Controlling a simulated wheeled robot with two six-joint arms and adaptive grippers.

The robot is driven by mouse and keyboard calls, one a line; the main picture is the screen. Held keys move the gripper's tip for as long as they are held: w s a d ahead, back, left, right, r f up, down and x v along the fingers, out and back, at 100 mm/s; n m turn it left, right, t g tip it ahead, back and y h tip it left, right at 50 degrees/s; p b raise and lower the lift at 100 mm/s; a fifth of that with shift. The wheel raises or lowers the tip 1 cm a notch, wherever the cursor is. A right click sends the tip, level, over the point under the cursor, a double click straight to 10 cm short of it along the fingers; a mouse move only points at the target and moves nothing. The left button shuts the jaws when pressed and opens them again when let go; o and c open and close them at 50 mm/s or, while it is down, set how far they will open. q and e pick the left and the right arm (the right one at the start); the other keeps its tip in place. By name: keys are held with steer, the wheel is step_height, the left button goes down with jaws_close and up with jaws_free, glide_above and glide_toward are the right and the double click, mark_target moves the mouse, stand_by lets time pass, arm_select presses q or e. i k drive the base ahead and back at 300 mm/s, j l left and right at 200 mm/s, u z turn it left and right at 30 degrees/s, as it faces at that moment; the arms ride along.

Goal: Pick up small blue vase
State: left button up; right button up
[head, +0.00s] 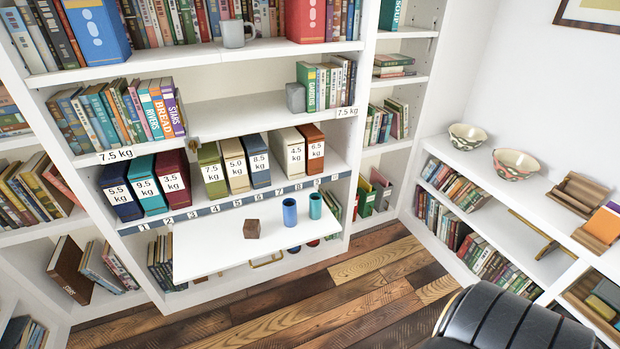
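A small blue vase (290,213), a plain upright cylinder with a dark open top, stands on a white pull-out board (215,255) low in front of the bookcase. A slightly smaller teal vase (315,206) stands close to its right, apart from it. A brown cube (252,229) sits to the blue vase's left, with a gap between. Neither of my grippers is in view. A black, ribbed part with a gold edge at the bottom right looks like part of my own body.
Above the board, a shelf holds several coloured boxes (235,168) with weight labels, over a numbered strip (250,199). Reddish objects show partly below the board. Patterned bowls (517,164) stand on a low white bookcase at right. The plank floor (340,297) in front is clear.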

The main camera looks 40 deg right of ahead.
mark_target(289, 205)
steer(key=z, duration=1)
